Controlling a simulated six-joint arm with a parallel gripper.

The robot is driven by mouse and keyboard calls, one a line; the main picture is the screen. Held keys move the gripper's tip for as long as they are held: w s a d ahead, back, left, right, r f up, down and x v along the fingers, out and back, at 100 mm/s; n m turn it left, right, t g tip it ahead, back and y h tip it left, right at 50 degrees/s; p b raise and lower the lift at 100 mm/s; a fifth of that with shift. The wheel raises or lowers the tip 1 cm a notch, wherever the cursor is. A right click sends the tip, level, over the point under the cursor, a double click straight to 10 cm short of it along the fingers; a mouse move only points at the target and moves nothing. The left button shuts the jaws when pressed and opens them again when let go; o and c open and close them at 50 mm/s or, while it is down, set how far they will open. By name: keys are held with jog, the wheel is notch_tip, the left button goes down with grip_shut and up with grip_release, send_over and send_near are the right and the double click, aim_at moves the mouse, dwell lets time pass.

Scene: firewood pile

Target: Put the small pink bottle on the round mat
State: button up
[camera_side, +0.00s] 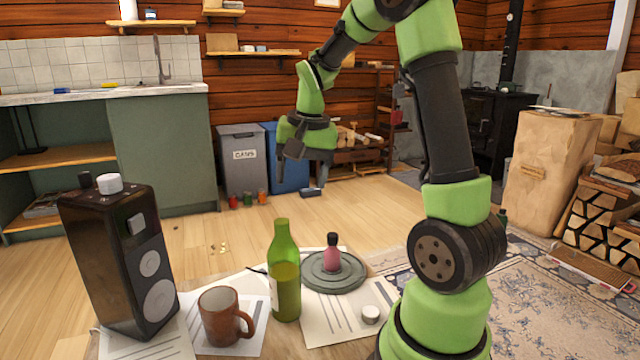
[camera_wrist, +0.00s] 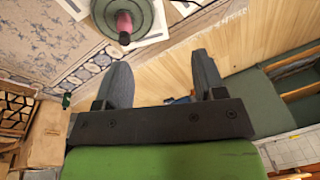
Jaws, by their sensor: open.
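The small pink bottle (camera_side: 332,256) has a dark cap and stands upright on the round grey-green mat (camera_side: 318,284) in the side view. The wrist view shows the bottle (camera_wrist: 124,23) from above, on the mat (camera_wrist: 144,12) at the top edge. My gripper (camera_side: 299,178) is raised above and behind the mat, well clear of the bottle. In the wrist view my gripper (camera_wrist: 160,72) has its two fingers spread apart with nothing between them.
A tall green bottle (camera_side: 285,285) stands just left of the mat. A brown mug (camera_side: 222,316) and a black speaker (camera_side: 118,255) stand further left. A small white-topped round item (camera_side: 371,314) lies on the papers in front of the mat.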

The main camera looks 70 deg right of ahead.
jog(key=s+a+r+n+t+y, duration=0.1)
jog(key=s+a+r+n+t, duration=0.1)
jog(key=a, duration=0.7)
jog(key=s+a+r+n+t+y, duration=0.1)
jog(key=s+a+r+n+t, duration=0.2)
jog(key=s+a+n, duration=0.4)
jog(key=s+a+r, duration=0.1)
jog(key=a, duration=0.2)
jog(key=shift+s+r+y, duration=0.3)
jog(key=shift+y, duration=0.1)
